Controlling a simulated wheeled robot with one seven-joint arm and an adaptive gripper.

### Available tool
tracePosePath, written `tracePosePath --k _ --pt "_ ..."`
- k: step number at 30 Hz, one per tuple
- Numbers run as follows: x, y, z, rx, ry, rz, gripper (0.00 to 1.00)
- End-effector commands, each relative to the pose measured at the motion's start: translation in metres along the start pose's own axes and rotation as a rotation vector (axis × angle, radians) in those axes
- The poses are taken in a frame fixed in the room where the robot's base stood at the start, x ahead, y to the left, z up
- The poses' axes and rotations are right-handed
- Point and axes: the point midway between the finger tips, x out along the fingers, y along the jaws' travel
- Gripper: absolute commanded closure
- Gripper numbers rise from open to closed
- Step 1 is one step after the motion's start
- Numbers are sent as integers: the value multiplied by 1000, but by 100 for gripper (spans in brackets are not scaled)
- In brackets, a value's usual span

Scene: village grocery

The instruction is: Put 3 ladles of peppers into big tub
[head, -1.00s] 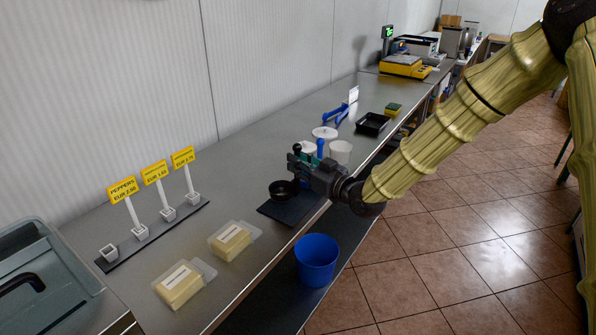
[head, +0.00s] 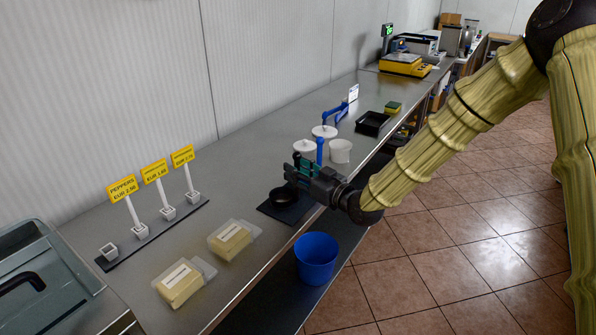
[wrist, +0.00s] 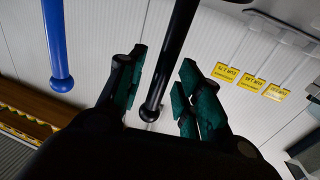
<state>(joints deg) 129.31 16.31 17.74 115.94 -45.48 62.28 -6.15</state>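My gripper (head: 299,172) is over the counter, just above a small black bowl (head: 283,197) on a dark mat (head: 288,212). In the wrist view its green-padded fingers (wrist: 164,88) are apart. A black rod-like handle (wrist: 172,62) with a rounded end shows between them, with gaps visible on both sides. A blue handle (head: 320,149) stands among the white tubs; a blue handle also shows in the wrist view (wrist: 56,40). The white tubs are a left one (head: 304,149), a back one (head: 324,131) and a right one (head: 340,152). I cannot identify the peppers or which is the big tub.
A yellow PEPPERS sign (head: 123,189) stands in a rack with other price signs. Two clear boxes with yellowish contents (head: 180,285) (head: 230,239) lie on the counter. A black tray (head: 372,124) and yellow scale (head: 403,65) are farther back.

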Motion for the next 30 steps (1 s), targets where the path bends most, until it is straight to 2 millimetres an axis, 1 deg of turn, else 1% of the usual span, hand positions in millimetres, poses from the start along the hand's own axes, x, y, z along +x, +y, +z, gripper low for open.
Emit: tracePosePath --k 5,8,21,25,30 --pt "0 0 -5 0 0 0 65" --pt "-11 1 -2 0 -1 1 65" --pt "-89 0 -2 0 0 1 65" --pt "-106 1 -2 1 0 2 65" --pt "-118 0 -3 -1 1 0 65"
